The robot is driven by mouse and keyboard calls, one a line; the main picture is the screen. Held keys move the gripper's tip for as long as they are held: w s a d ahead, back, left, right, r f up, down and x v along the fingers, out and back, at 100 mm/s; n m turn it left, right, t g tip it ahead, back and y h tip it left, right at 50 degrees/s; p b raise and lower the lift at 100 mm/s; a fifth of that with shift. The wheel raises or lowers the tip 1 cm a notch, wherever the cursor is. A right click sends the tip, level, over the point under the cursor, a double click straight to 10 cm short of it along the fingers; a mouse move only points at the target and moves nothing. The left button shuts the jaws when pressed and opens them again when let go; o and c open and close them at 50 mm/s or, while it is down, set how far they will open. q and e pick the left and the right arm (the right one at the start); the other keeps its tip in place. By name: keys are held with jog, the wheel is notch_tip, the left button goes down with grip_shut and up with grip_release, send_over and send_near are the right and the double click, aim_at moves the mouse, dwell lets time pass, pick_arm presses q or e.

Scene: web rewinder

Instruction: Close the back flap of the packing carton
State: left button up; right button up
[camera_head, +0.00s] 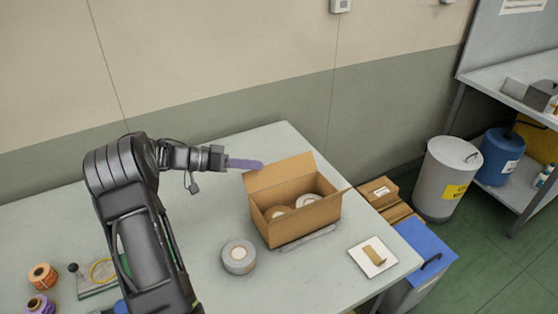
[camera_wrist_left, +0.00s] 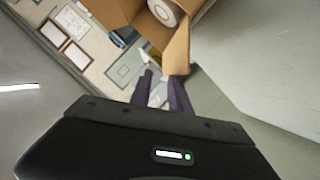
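The open brown packing carton (camera_head: 310,219) stands on the table with rolls inside. Its back flap (camera_head: 280,173) stands up at the rear edge. My left gripper (camera_head: 261,165) has purple fingers level with the flap's upper left edge, pointing right. In the left wrist view, the two fingers (camera_wrist_left: 162,75) are apart with a gap and nothing held between them. A carton flap (camera_wrist_left: 178,52) shows just beyond the right fingertip; I cannot tell whether they touch. A roll (camera_wrist_left: 162,12) shows inside the carton there. My right gripper is not in view.
A grey tape roll (camera_head: 239,257) lies left of the carton on the table (camera_head: 215,295). A white pad with a brown piece (camera_head: 373,256) lies to the right. Small spools (camera_head: 42,276) sit at the left. The wall (camera_head: 220,70) is behind; bins (camera_head: 447,180) stand to the right.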

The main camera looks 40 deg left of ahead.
aim_at(277, 172)
pick_arm(q)
jog(key=shift+w+f, duration=0.1)
jog(key=shift+w, duration=0.2)
jog(key=shift+s, duration=0.15)
jog(key=p+x, duration=0.1)
jog(key=x, duration=0.6)
jog(key=shift+w+d+p, duration=0.2)
jog(key=shift+w+p, duration=0.2)
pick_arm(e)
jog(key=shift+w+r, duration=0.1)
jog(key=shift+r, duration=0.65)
pick_arm(q)
grip_shut()
dwell(0.4)
